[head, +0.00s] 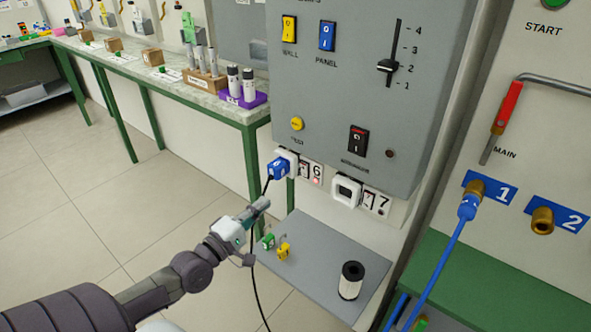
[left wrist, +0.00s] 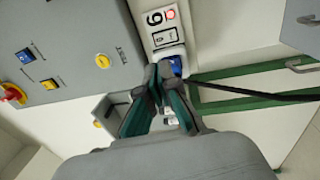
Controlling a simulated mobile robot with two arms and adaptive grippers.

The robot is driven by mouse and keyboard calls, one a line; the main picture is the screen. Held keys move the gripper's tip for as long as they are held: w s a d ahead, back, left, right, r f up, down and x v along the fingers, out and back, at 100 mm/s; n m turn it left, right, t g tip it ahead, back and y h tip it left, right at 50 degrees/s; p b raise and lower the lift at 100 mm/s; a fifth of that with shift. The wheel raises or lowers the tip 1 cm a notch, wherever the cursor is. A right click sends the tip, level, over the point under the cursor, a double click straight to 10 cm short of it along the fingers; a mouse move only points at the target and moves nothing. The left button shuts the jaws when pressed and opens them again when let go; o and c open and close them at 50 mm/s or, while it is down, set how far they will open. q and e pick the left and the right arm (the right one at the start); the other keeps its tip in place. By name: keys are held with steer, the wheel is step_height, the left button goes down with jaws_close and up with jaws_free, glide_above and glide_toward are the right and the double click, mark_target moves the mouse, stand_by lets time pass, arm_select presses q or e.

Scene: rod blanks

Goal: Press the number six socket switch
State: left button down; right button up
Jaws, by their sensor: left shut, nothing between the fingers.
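The number six socket (head: 291,158) is on the wall below the grey panel, with a blue plug (head: 279,168) in it and a black cable hanging down. Its small switch (head: 304,170) is right of the plug, beside the "6" label and a red light (head: 317,181). In the left wrist view the switch (left wrist: 165,38) lies just beyond the blue plug (left wrist: 178,65). My left gripper (head: 264,203) is shut and empty, below and left of the socket in the head view. In the wrist view its fingertips (left wrist: 160,74) overlap the plug's edge; contact cannot be told.
The number seven socket (head: 346,191) and its switch are to the right. A grey shelf (head: 318,285) below holds green and yellow padlocks and a black-and-white cylinder (head: 351,280). The grey panel (head: 350,95) stands above. A bench (head: 165,75) runs along the left wall.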

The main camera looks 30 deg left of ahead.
mark_target(302, 167)
arm_select(q)
steer(key=w, duration=0.4)
steer(key=w+r, duration=0.1)
steer(key=w, duration=0.3)
steer(key=w+d, duration=0.1)
steer(key=w, duration=0.3)
steer(key=shift+w+r+p, duration=0.1)
steer(key=shift+r+p, duration=0.2)
steer(key=shift+r, duration=0.05)
steer(key=shift+w+d, duration=0.1)
steer(key=shift+w, duration=0.7)
arm_select(e)
steer(key=shift+s+r, duration=0.15)
steer(key=shift+r, duration=0.15)
arm_select(q)
steer(key=shift+w+r, duration=0.1)
steer(key=shift+w, duration=0.05)
